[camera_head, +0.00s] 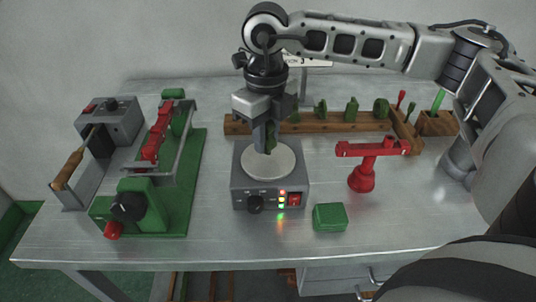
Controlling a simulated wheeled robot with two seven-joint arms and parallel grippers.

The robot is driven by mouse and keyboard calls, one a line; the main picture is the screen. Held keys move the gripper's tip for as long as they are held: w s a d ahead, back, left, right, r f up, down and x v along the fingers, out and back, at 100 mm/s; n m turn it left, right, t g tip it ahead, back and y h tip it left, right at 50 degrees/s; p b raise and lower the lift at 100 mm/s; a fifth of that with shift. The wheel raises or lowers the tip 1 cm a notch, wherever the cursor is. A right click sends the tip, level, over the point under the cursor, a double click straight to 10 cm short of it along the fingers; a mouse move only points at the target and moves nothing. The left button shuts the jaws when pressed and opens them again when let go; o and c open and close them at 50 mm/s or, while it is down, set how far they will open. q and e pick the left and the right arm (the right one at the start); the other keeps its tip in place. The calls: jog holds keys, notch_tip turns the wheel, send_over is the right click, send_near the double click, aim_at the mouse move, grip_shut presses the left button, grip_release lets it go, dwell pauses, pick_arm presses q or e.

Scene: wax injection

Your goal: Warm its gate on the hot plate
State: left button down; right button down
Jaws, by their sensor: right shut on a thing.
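The hot plate (244,188) is a grey box with a round pale disc (284,162) on top, a black knob, a red switch and lit indicator lights. My right gripper (267,142) points straight down over the back part of the disc. It is shut on a small dark green wax piece (271,136), mostly hidden by the fingers. The fingertips are at or just above the disc; I cannot tell whether the wax touches it. My left gripper is not in view.
A green machine (190,185) with red and grey parts and a grey box with a wooden handle (68,170) stand left. A red stand (362,178) and green block (330,217) are right. Behind, a wooden rack (345,124) holds several green pieces. The front table edge is clear.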

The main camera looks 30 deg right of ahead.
dwell(0.3)
jog(key=shift+f+b, duration=0.7)
jog(key=shift+b, duration=0.05)
dwell(2.4)
jog(key=shift+r, duration=0.1)
notch_tip(320, 180, up, 6)
jog(key=p, duration=0.3)
jog(key=shift+f+p, duration=0.25)
jog(key=shift+p, duration=0.05)
jog(key=shift+r, duration=0.25)
